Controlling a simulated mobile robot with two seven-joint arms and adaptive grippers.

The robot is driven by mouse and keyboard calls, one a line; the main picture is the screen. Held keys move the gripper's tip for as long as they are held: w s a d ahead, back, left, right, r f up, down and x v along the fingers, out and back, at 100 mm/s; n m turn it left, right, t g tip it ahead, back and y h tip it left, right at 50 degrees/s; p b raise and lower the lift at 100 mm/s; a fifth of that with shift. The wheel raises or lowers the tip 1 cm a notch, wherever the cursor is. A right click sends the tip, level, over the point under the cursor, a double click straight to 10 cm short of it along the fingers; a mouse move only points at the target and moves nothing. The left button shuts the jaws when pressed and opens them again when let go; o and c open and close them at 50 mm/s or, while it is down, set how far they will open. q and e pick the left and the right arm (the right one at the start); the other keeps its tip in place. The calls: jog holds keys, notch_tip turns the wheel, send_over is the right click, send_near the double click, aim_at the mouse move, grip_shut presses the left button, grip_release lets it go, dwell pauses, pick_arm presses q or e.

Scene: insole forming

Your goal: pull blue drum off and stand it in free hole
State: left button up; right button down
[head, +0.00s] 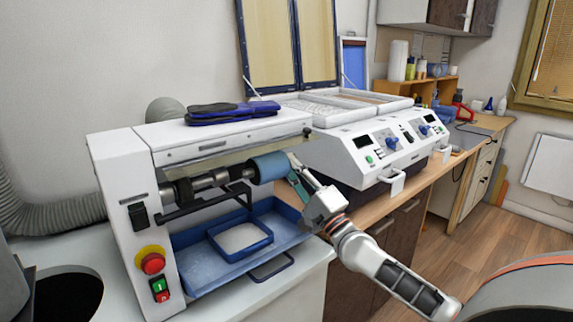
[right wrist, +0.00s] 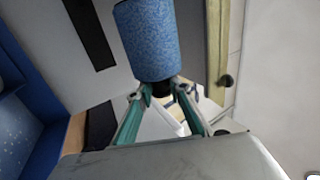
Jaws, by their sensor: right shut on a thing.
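The blue drum (head: 270,167) is at the right end of the horizontal shaft (head: 208,180) of the white sanding machine (head: 117,170). It lies level in line with the shaft; I cannot tell whether it is still seated on it. My right gripper (head: 293,176) reaches it from the right and is shut on its outer end. In the right wrist view the drum (right wrist: 147,40) has a speckled blue face, and the green fingers of my right gripper (right wrist: 163,90) close at its dark end. My left gripper is not in view.
A blue tray (head: 195,280) with a smaller blue box (head: 262,243) lies under the shaft. A dark round opening (head: 75,300) shows at the lower left. Dark insoles (head: 230,111) lie on the machine top. A white press (head: 345,150) stands close behind my right arm.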

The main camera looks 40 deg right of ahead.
jog(key=s+p, duration=0.1)
jog(key=s, duration=1.1)
jog(key=shift+d, duration=0.45)
jog(key=shift+s, duration=0.1)
dwell(0.3)
